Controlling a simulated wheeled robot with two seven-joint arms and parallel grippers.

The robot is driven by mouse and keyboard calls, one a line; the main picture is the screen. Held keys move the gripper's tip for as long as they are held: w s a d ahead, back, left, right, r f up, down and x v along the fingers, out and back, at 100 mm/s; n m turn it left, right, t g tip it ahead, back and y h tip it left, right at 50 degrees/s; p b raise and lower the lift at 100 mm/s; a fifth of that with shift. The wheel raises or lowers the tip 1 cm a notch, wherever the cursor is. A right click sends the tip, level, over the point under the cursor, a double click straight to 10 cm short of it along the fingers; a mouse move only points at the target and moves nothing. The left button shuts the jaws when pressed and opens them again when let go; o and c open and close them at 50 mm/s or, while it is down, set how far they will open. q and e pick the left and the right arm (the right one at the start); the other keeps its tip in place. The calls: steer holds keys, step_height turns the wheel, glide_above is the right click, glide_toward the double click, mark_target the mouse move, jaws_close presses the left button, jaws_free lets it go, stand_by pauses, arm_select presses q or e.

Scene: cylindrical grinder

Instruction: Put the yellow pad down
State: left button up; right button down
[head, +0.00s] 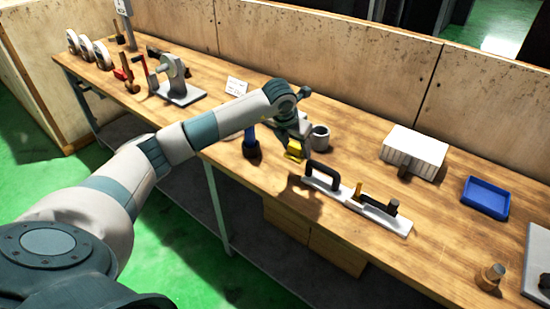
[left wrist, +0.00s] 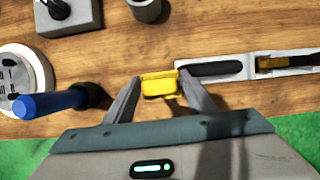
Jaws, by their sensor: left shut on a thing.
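The yellow pad (head: 294,150) is held between the fingers of my left gripper (head: 291,143), over the wooden bench (head: 345,160) near its front edge. In the left wrist view the pad (left wrist: 159,85) sits between the two fingertips (left wrist: 158,92), with the bench wood beyond it. My left gripper is shut on it. I cannot tell whether the pad touches the bench top. My right gripper is not in view.
A white holder with a black handle (head: 327,176) lies just right of the pad. A blue-handled tool (head: 250,138) stands to its left, and a grey cup (head: 320,137) behind.

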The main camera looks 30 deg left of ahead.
arm_select(q)
steer(key=a+f, duration=0.1)
steer(key=a, duration=0.1)
steer(key=a+f+p, duration=0.1)
steer(key=a, duration=0.1)
steer(key=s+a+f+p, duration=0.1)
steer(key=a, duration=0.1)
steer(key=shift+f, duration=0.4)
steer(key=shift+s+a+f+p, duration=0.1)
steer(key=shift+a+f+p, duration=0.2)
steer(key=shift+a+f, duration=0.15)
step_height(320, 180, down, 2)
steer(key=shift+f+p, duration=0.1)
steer(key=shift+p, duration=0.75)
steer(key=shift+f, duration=0.6)
steer(key=o, duration=1)
steer(key=shift+f, duration=0.1)
